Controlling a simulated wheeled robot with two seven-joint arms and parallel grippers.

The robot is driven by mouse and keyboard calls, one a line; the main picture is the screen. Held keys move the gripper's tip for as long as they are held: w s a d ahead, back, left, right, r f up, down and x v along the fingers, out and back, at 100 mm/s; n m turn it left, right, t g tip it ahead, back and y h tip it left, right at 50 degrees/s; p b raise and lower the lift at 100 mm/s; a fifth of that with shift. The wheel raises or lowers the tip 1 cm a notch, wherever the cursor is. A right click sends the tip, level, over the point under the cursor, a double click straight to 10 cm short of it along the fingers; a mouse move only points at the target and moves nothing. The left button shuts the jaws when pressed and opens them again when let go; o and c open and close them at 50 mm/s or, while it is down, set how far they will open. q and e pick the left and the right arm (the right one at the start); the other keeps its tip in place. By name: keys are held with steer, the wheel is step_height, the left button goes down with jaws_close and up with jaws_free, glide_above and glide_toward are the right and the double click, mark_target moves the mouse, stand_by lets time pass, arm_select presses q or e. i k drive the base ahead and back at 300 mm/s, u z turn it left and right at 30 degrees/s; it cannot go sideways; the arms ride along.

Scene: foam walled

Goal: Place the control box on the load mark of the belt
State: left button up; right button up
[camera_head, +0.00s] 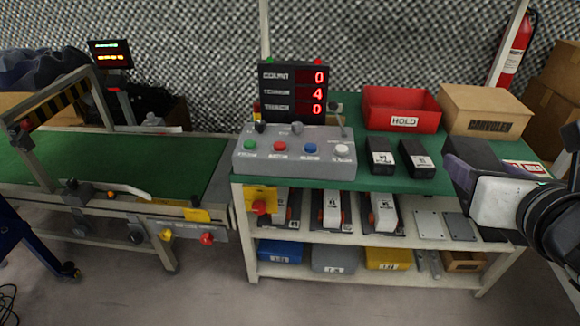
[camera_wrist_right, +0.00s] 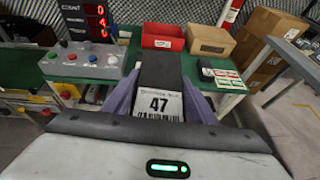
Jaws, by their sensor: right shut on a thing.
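My right gripper (camera_head: 468,178) is at the right end of the green-topped bench. In the right wrist view its purple fingers (camera_wrist_right: 160,102) are shut on a black box (camera_wrist_right: 160,70) with a white label reading 47; I take it as the control box. In the head view this dark box (camera_head: 478,152) is partly hidden by the gripper. Two similar black boxes with white labels, one (camera_head: 380,158) beside the other (camera_head: 416,158), stand on the bench left of the gripper. The green belt (camera_head: 150,165) is at the far left. I cannot make out its load mark. My left gripper is not in view.
A grey button panel (camera_head: 295,165) and a counter display (camera_head: 293,92) stand on the bench's left part. A red HOLD bin (camera_head: 400,108) and a cardboard box (camera_head: 485,110) are at the back. A frame (camera_head: 60,95) spans the belt, and a white curved bar (camera_head: 128,189) lies along its front edge.

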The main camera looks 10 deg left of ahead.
mark_target(168, 162)
steer(key=u, duration=1.75)
steer(key=i, duration=1.6)
steer(key=u, duration=0.05)
